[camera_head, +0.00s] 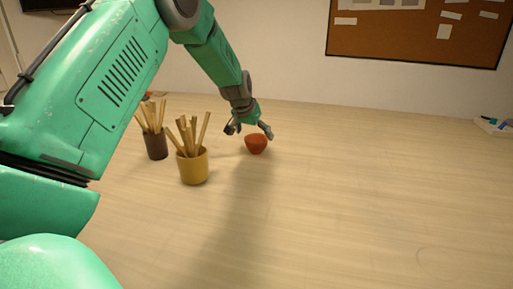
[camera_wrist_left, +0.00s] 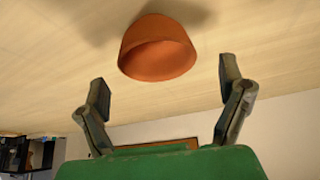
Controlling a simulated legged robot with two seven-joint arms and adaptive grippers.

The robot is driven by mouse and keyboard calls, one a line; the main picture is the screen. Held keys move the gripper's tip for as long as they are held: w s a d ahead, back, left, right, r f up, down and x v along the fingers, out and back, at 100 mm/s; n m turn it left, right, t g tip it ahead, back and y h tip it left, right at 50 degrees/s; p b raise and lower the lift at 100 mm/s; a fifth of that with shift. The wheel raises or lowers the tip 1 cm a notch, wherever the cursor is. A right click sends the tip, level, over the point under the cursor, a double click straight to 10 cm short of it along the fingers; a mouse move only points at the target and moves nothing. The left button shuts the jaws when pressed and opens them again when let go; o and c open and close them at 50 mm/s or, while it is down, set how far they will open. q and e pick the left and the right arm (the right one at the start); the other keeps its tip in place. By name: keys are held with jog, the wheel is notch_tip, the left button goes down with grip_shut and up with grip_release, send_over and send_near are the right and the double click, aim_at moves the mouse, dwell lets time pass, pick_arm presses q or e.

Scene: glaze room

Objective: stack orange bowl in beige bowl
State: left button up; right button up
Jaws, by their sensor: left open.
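The orange bowl (camera_head: 256,145) sits on the table in the head view, right of the yellow cup. My left gripper (camera_head: 249,130) is open just above and beside it, fingers pointing down. In the left wrist view, the orange bowl (camera_wrist_left: 158,50) lies just beyond the open fingertips (camera_wrist_left: 163,80), between their lines, with its inside partly showing. The fingers do not appear shut on it. My right gripper is not in view.
A yellow cup (camera_head: 193,168) and a dark cup (camera_head: 156,146), both holding wooden sticks, stand left of the bowl. A small blue and white item (camera_head: 493,125) lies at the far right edge. The table's middle and right are clear. A corkboard (camera_head: 410,40) hangs behind.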

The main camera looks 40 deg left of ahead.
pick_arm(q)
jog(key=x, duration=0.6)
jog(key=shift+s+d, duration=0.15)
jog(key=shift+s, duration=0.05)
jog(key=c, duration=1.2)
jog(key=shift+c, duration=0.3)
jog(key=shift+r, duration=0.15)
jog(key=shift+c, duration=0.5)
